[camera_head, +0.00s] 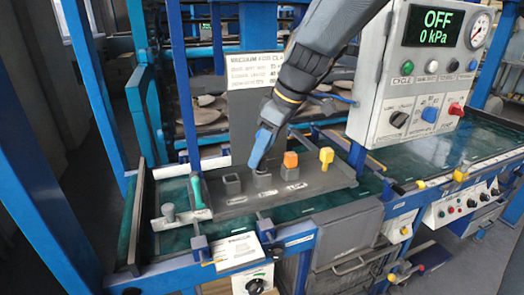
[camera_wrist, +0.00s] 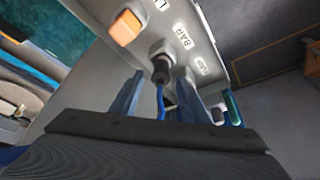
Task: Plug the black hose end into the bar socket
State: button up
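The black hose end (camera_wrist: 160,72) shows in the wrist view with its blue hose (camera_wrist: 160,102) running back toward the camera. Its tip meets the grey bar socket (camera_wrist: 160,49), beside the label "BAR"; how deep it sits I cannot tell. My gripper (camera_wrist: 159,82) has one blue finger on each side of the hose, with gaps on both sides, so it is open. In the head view my gripper (camera_head: 259,164) points down just above the bar socket block (camera_head: 262,181). The fingers hide the hose end there.
Beside the bar socket stand a grey socket block (camera_head: 232,184), an orange-topped one (camera_head: 290,160) and a yellow piece (camera_head: 326,155). A green handle (camera_head: 197,190) is at the left. The control box (camera_head: 411,87) at the right reads "OFF, 0 kPa". A sign (camera_head: 257,75) stands behind.

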jog(key=b+v, duration=0.1)
jog(key=v, duration=0.7)
jog(key=shift+f, duration=0.1)
dwell(0.5)
